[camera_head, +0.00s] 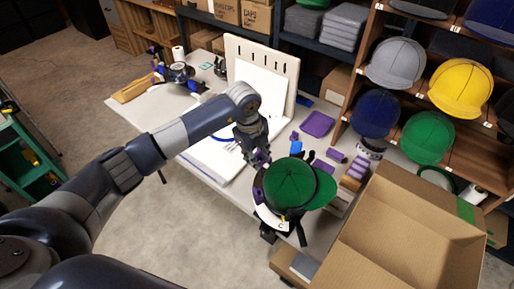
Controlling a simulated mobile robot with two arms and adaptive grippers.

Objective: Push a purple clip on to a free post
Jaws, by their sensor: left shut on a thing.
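My left gripper (257,155) reaches over the work table and points down. It is shut on a small purple clip (262,157), which is partly hidden by the fingers. The gripper is just behind and left of a green cap (293,182) on a dark stand, above the white sheet's right edge. More purple pieces (335,155) lie on the table to the right of the cap. A free post cannot be made out. My right gripper does not show.
A purple tray (317,123) and a white slotted board (262,50) stand behind the gripper. A large open cardboard box (410,225) is at the right front. Shelves with caps, including a yellow cap (461,86), line the back right.

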